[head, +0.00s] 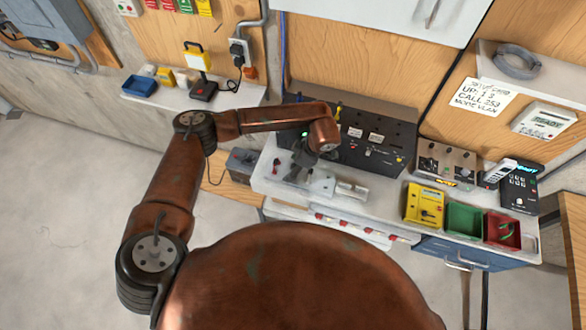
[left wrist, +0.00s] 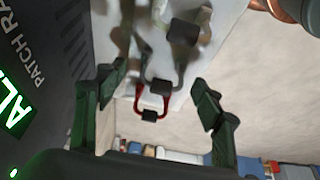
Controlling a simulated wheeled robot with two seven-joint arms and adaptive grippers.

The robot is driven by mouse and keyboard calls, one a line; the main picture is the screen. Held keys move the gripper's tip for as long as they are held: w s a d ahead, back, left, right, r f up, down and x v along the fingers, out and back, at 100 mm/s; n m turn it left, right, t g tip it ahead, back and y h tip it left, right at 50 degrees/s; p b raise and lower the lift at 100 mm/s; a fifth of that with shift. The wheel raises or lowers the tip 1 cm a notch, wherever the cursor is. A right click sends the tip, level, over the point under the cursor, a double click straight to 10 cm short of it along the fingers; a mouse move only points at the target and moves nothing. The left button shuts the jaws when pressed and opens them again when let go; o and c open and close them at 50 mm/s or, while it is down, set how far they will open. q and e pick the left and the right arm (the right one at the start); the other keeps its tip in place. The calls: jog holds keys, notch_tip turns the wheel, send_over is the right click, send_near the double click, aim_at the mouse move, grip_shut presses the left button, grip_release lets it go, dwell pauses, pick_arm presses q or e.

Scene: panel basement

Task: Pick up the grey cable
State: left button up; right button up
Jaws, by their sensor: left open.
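My left gripper (head: 299,168) hangs over the left part of the white workbench, in front of the black patch panel (head: 372,143). In the left wrist view its two green-black fingers stand wide apart, with the gripper (left wrist: 158,100) empty between them. Beyond the fingertips lie a small red loop with dark ends (left wrist: 139,103) and a blurred grey loop with dark ends (left wrist: 180,65). I cannot tell for sure whether that is the grey cable. A coiled grey cable (head: 516,66) lies on the upper right shelf, far from the gripper. My right gripper is not in view.
A yellow box (head: 425,204), a green bin (head: 464,219) and a red bin (head: 502,230) stand at the bench's right. A grey-brown switch box (head: 446,164) and a dark phone unit (head: 520,188) are behind them. A side shelf (head: 225,98) holds a lamp and a blue tray (head: 139,86).

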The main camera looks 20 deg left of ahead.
pick_arm(q)
jog(key=shift+c, duration=0.5)
jog(key=c, duration=1)
jog(key=shift+r, duration=0.1)
